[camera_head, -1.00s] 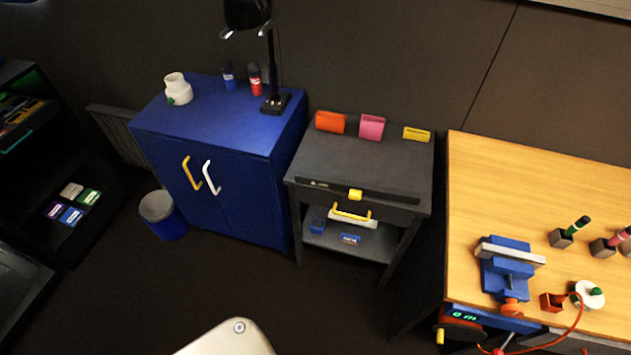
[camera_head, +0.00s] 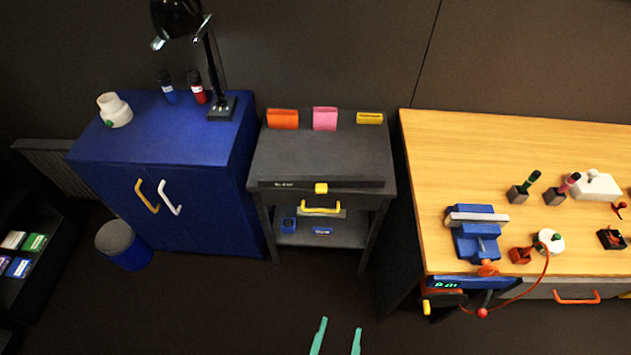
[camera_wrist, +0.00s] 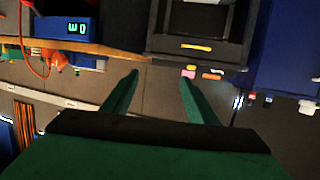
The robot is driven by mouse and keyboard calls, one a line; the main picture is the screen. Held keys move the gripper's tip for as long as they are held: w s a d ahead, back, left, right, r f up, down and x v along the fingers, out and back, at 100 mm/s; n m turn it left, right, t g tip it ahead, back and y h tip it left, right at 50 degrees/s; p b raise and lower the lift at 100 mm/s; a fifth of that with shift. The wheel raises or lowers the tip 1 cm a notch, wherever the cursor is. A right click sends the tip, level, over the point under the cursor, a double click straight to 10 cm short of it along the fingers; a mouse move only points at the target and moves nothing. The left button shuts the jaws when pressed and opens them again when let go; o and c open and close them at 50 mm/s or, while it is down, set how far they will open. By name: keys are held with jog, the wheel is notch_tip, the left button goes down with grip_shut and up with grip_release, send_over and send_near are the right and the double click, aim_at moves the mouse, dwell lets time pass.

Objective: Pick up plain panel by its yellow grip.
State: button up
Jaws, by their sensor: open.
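A long thin dark panel (camera_head: 350,184) with a small yellow grip (camera_head: 321,188) at its middle lies along the front edge of the dark grey stand's top (camera_head: 345,150). Small pale marks show at the panel's left end. I take it for the plain panel, but cannot be sure. My gripper (camera_head: 340,326) shows as two green fingers low in the head view, apart and empty, in front of the stand. In the wrist view my gripper (camera_wrist: 160,78) is open with nothing between the fingers.
Below the panel is a drawer with a yellow handle (camera_head: 320,209). Orange (camera_head: 283,119), pink (camera_head: 325,118) and yellow (camera_head: 370,118) holders stand at the stand's back. A blue cabinet (camera_head: 210,200) is left, a wooden bench (camera_head: 420,150) right. The floor in front looks clear.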

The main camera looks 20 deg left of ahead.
jog(key=w+a+f+n+y, duration=0.1)
jog(key=w+a, duration=0.1)
jog(key=w, duration=0.5)
jog(key=w+a+f+y, duration=0.1)
jog(key=w+a, duration=0.2)
jog(key=w, duration=0.4)
jog(key=n+g+y, duration=0.2)
send_near(321, 191)
jog(key=shift+x, duration=4.4)
jog(key=shift+d+f, duration=0.1)
jog(key=shift+c, duration=0.3)
grip_shut()
